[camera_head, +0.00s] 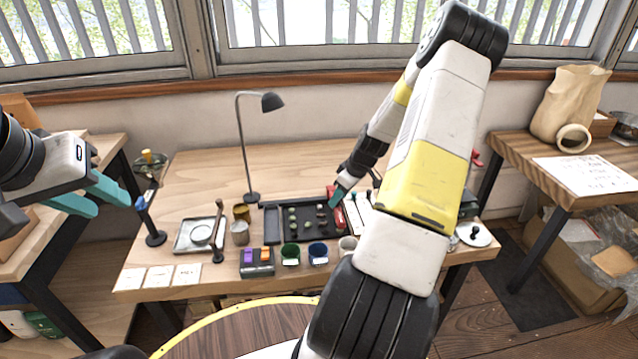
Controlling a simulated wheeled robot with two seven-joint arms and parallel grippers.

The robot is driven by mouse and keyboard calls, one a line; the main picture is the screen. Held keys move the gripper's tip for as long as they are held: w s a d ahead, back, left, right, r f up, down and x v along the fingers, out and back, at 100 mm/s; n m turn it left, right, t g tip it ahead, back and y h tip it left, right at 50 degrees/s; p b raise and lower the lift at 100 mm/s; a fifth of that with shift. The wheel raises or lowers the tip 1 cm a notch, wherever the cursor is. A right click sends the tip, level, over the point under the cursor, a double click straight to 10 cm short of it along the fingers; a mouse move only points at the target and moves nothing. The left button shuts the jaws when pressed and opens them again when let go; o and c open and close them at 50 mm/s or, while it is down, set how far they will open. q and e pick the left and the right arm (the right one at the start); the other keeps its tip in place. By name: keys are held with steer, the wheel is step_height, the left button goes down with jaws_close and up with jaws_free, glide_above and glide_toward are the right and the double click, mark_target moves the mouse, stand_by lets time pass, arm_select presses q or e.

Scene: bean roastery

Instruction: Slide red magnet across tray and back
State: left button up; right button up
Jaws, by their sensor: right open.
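A dark tray (310,236) with several small round beans or pieces in it lies in the middle of the wooden table. A red piece that looks like the red magnet (338,219) is at the tray's right end, partly hidden by my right gripper. More red shows just above it, behind the fingers. My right gripper (339,194) points down over the tray's right end with its teal fingers open; I cannot tell whether they touch the red piece. My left gripper (96,198) is open and empty, off to the left, away from the tray.
A lamp (271,102) stands behind the tray. Green (290,254) and blue (318,253) cups stand in front of it. A scale-like pan (199,235) and white cards (158,277) are to the left.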

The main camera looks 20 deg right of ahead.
steer(key=shift+w+f, duration=0.1)
steer(key=shift+f, duration=0.15)
jaws_close()
stand_by(1.4)
